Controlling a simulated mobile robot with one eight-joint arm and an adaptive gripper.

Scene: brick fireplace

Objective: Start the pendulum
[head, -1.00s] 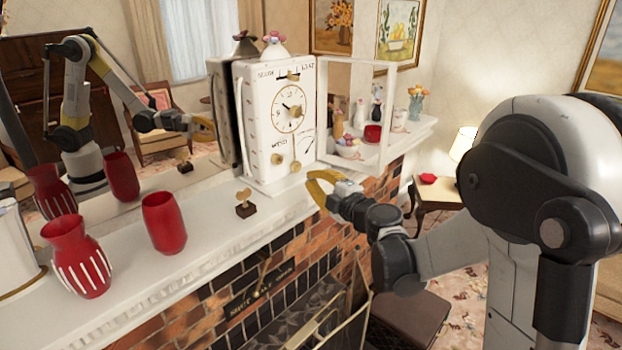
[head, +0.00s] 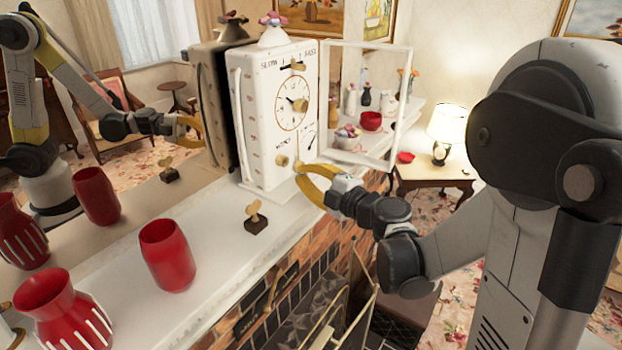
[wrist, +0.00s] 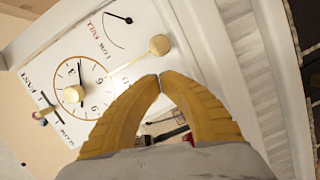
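A white clock (head: 262,133) stands on the mantel, its glass-framed door (head: 408,108) swung open to the right. In the wrist view its dial (wrist: 90,75) and centre gold knob (wrist: 73,93) show. A gold pendulum bob (wrist: 160,45) on a thin rod hangs before the clock's front. My gripper (wrist: 160,76) has yellow fingers with tips together and nothing visible between them. The tips lie close to the bob; I cannot tell whether they touch it. In the head view my gripper (head: 298,172) is at the clock's lower front and partly hides this area.
A gold key on a dark base (head: 256,219) stands on the mantel (head: 215,240) left of the clock. Red vases (head: 167,255) (head: 65,310) stand further left. A mirror behind reflects them. A side table with a lamp (head: 445,130) is at right.

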